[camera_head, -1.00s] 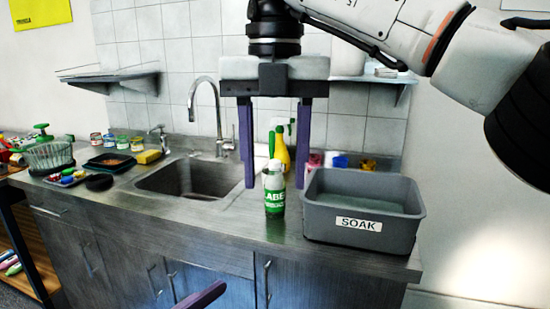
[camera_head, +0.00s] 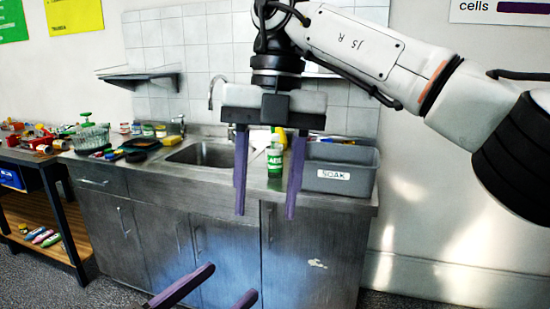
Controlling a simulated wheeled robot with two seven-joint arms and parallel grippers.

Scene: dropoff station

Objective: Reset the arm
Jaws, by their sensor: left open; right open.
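My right gripper (camera_head: 266,212) hangs from the arm that comes in from the right. Its two purple fingers point down, wide apart and empty, in front of the counter. My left gripper (camera_head: 226,284) shows only as two purple fingers at the bottom edge. They are apart, with nothing seen between them, and the rest of it is out of view. A green and white labelled bottle (camera_head: 274,162) stands on the counter behind the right gripper's fingers, apart from them as far as I can tell.
A grey SOAK bin (camera_head: 358,173) stands at the counter's right end. A sink (camera_head: 205,153) is left of it. A side table (camera_head: 62,165) with shelves stands at far left. Floor in front of the cabinets is clear.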

